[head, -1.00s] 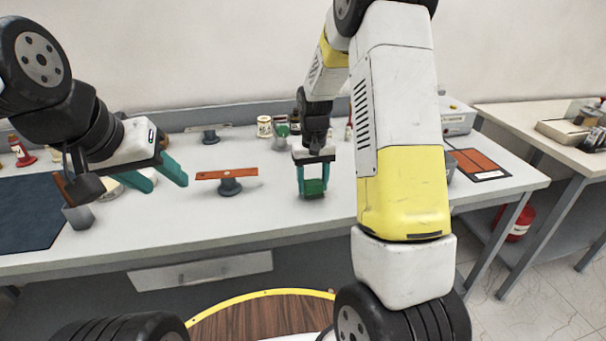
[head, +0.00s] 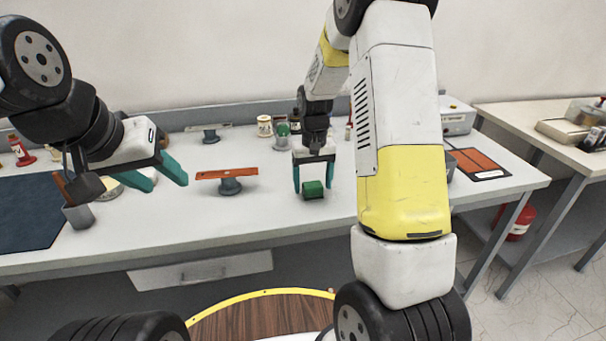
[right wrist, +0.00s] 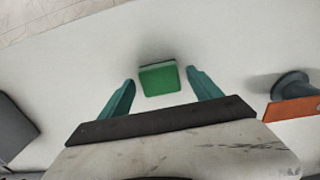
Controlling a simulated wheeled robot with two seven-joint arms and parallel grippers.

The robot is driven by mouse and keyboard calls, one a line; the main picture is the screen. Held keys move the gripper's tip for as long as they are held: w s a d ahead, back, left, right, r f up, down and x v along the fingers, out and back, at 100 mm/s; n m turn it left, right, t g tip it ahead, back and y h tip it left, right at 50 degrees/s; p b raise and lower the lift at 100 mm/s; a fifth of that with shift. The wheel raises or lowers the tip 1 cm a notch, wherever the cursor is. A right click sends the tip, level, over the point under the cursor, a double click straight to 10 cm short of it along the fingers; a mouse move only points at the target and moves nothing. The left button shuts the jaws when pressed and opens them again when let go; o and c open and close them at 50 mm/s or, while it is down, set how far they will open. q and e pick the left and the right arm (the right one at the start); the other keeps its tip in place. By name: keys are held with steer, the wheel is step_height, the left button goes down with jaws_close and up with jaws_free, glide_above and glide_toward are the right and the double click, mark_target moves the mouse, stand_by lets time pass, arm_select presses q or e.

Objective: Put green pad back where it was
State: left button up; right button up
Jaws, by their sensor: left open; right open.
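The green pad (head: 313,189) is a small green block on the white table. It also shows in the right wrist view (right wrist: 159,79), lying just beyond the fingertips, roughly centred between them. My right gripper (head: 313,188) is open with its teal fingers on either side of the pad in the head view. In the right wrist view the open fingers (right wrist: 158,76) appear apart from the pad. My left gripper (head: 170,182) is open and empty, over the left part of the table.
An orange bar on a grey stand (head: 227,178) stands left of the pad. A dark blue mat (head: 28,212) lies at the far left. Small bottles and a jar (head: 265,126) stand at the back. A framed orange panel (head: 478,162) lies at the right. Table around the pad is clear.

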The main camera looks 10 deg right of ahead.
mark_target(313, 185)
step_height(313, 185, up, 11)
steer(key=s+a+r+t+y, duration=0.1)
steer(key=s+r+t, duration=0.2)
steer(key=s, duration=0.9)
steer(key=s+a+r+t+y, duration=0.1)
steer(key=s+r+t, duration=0.2)
steer(key=s+r, duration=0.5)
steer(key=s, duration=0.4)
steer(key=shift+s+r, duration=0.15)
steer(key=shift+a, duration=0.15)
